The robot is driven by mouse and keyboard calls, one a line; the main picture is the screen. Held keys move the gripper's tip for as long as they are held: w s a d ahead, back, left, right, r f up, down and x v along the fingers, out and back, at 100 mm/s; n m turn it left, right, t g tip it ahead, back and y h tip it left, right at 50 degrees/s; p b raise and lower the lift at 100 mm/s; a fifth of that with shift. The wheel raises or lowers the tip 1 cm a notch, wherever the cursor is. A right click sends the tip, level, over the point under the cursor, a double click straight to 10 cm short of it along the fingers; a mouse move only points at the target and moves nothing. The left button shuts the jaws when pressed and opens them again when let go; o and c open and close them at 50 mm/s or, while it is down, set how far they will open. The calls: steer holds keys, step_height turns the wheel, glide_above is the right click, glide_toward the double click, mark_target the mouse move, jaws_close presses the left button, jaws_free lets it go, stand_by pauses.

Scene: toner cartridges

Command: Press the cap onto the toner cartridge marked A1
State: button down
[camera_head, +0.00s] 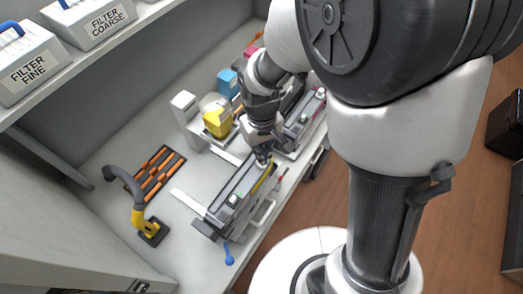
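My gripper (263,158) points down at the far end of a long grey holder (215,222) on the bench. A long grey body with a yellow strip (262,181) lies in this holder; it looks like a toner cartridge, but I cannot read an A1 mark. A small pale blue piece shows at the fingertips; I cannot tell whether it is a cap or part of the gripper. Whether the fingers touch the cartridge is unclear.
A white device with a yellow block (217,122) stands left of my gripper, with a blue box (228,82) behind. An orange-barred rack (155,172) and a grey-and-yellow hose (137,205) are at left. A blue-ended tool (228,255) lies at the front edge. Filter boxes (32,68) sit on the shelf.

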steer(key=shift+f, duration=0.1)
stand_by(0.3)
steer(key=shift+r+p, duration=2.9)
steer(key=shift+r, duration=0.65)
steer(key=s+d+r+m+t+b, duration=0.4)
steer(key=s+d+r+b, duration=0.5)
steer(key=s+d, duration=0.2)
steer(key=shift+s+t+b, duration=0.3)
steer(key=shift+s, duration=0.95)
